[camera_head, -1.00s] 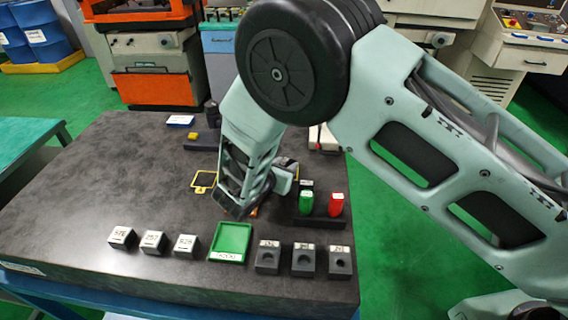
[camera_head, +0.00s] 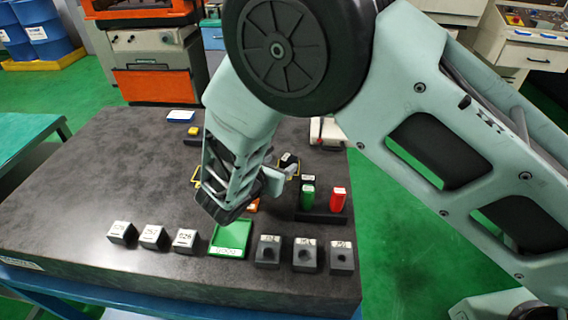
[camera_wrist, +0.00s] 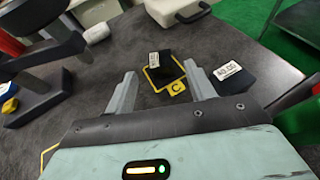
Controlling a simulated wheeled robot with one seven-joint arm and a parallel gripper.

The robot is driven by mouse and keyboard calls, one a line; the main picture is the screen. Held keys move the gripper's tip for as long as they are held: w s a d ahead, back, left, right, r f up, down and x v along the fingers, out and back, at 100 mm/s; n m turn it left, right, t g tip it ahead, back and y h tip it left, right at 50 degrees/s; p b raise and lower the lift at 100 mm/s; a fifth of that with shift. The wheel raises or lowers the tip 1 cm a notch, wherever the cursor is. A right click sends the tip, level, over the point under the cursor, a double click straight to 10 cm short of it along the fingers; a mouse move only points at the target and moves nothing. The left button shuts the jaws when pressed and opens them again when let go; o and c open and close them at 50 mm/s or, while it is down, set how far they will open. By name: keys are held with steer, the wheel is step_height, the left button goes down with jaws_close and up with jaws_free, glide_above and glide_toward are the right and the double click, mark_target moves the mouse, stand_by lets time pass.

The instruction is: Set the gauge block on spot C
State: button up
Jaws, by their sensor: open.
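A small dark block with a white label, seemingly the gauge block (camera_wrist: 166,66), stands inside the yellow outline of spot C (camera_wrist: 177,88) in the wrist view. My gripper (camera_wrist: 160,72) is open. Its two fingers point toward the block, one to each side, with clear gaps, and hold nothing. In the head view, a dark block with a pale top (camera_head: 289,160) shows just right of my wrist, by a yellow outline. My arm hides much of that area and the fingers there.
A dark block with a white label (camera_wrist: 233,72) stands right of the spot. A pale case (camera_wrist: 176,8) lies beyond it. In the head view, a green tray (camera_head: 231,238), several labelled dark blocks and a rack with green and red pieces (camera_head: 338,199) stand nearer the front. The table's left is clear.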

steer(key=b+v, duration=0.1)
steer(key=v, duration=0.6)
steer(key=shift+s+a, duration=0.2)
steer(key=shift+s, duration=0.05)
